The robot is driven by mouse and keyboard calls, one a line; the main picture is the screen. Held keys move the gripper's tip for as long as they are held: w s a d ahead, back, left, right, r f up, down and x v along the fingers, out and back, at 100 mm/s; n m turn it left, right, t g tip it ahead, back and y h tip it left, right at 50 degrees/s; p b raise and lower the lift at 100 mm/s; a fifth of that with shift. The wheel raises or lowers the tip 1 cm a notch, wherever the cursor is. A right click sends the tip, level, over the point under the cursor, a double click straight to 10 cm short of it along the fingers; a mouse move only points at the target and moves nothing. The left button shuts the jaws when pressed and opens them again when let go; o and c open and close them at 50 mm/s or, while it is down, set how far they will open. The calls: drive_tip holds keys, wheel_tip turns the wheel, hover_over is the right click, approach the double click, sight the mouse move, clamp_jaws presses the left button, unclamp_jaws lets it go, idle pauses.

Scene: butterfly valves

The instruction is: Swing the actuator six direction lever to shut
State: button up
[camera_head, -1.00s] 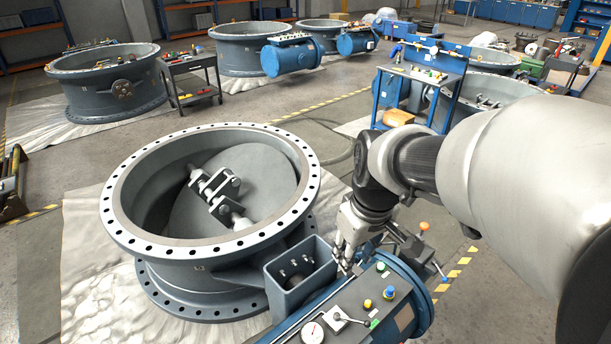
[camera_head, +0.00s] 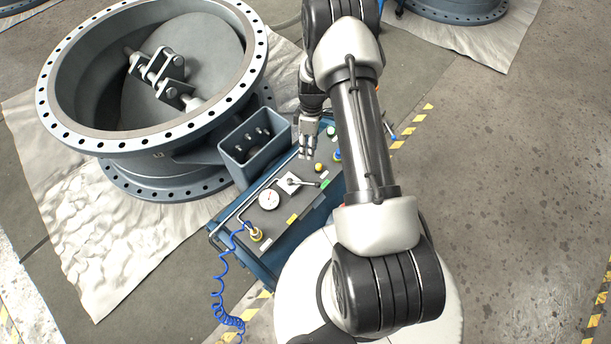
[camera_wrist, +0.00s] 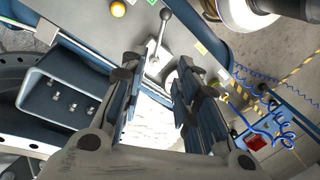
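The blue actuator's panel (camera_head: 283,222) carries a direction lever (camera_head: 304,184) on a white plate. The lever points right in the head view, its ball end close to a green label (camera_head: 325,183). In the wrist view the lever (camera_wrist: 159,38) rises from its plate to a grey ball near the top edge. My gripper (camera_head: 307,153) is above the panel's far end, beside the grey open box. In the wrist view my gripper (camera_wrist: 158,72) shows two spread fingers with nothing between them. The lever appears beyond the fingertips, apart from them.
A pressure gauge (camera_head: 269,199), a yellow button (camera_head: 318,167) and a brass fitting (camera_head: 256,234) with a coiled blue hose (camera_head: 217,292) are around the lever. The grey open box (camera_head: 233,165) and large valve body (camera_head: 60,125) stand left. Floor on the right is clear.

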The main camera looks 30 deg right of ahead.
sight(304, 183)
drive_tip(key=f+b, duration=0.1)
drive_tip(key=f, duration=0.4)
drive_tip(key=s+a+f+b, duration=0.1)
drive_tip(key=f, duration=0.5)
drive_tip(key=s+a+f+b, duration=0.1)
drive_tip(key=f, duration=0.4)
drive_tip(key=shift+s+a+f+b, duration=0.15)
drive_tip(key=shift+s+f+b, duration=0.1)
drive_tip(key=shift+f+b, duration=0.15)
clamp_jaws()
